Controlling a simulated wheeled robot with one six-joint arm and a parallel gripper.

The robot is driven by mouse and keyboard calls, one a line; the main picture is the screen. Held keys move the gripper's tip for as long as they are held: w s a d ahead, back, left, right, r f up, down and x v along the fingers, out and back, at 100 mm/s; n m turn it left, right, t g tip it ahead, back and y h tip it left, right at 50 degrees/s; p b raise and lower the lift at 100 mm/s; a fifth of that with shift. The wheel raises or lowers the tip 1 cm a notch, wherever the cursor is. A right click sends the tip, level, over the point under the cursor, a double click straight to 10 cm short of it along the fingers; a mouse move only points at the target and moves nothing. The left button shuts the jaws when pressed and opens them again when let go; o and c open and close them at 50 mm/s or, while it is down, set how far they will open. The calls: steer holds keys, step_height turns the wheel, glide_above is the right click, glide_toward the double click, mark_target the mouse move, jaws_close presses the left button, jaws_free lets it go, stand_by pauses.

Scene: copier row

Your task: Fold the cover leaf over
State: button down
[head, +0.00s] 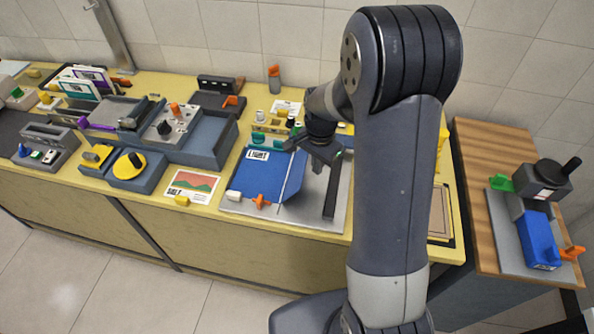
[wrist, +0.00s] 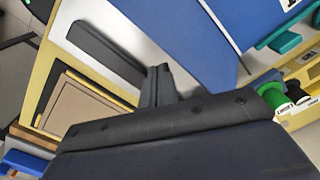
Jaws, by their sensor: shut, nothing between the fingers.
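The blue cover leaf (head: 262,178), marked LIGHT, lies on a pale grey board (head: 308,213) in the head view. A pale crease line runs across it, and the narrower part right of the crease (head: 295,178) looks raised at an angle. The wrist view also shows the leaf (wrist: 170,28) on both sides of the pale line. My gripper (head: 335,160) is over the board, just right of the leaf's raised edge. In the wrist view its fingers (wrist: 157,84) are together and empty, close to that edge; whether they touch it I cannot tell.
A dark bar (head: 332,190) lies on the board right of the leaf. An orange piece (head: 261,201) and a white block (head: 234,195) sit at its front edge. Teal clips (wrist: 284,41) stand behind the leaf. Grey machines (head: 190,135) crowd the counter to the left.

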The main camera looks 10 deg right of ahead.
glide_above(275, 175)
steer(key=d, duration=0.1)
steer(key=shift+s+p, duration=0.2)
steer(key=shift+p, duration=0.2)
stand_by(1.4)
steer(key=shift+f, duration=0.25)
steer(key=shift+w+a+f+b, duration=0.1)
steer(key=shift+a+f+b, duration=0.1)
steer(key=shift+f+b, duration=0.4)
steer(key=shift+w+a+f+b, duration=0.1)
steer(key=shift+a+f+b, duration=0.1)
steer(key=shift+f+b, duration=0.35)
steer(key=shift+a+f+b, duration=0.2)
steer(key=shift+f+b, duration=0.15)
steer(key=shift+f, duration=0.4)
steer(key=shift+r, duration=0.15)
step_height(275, 175, up, 9)
steer(key=p, duration=0.6)
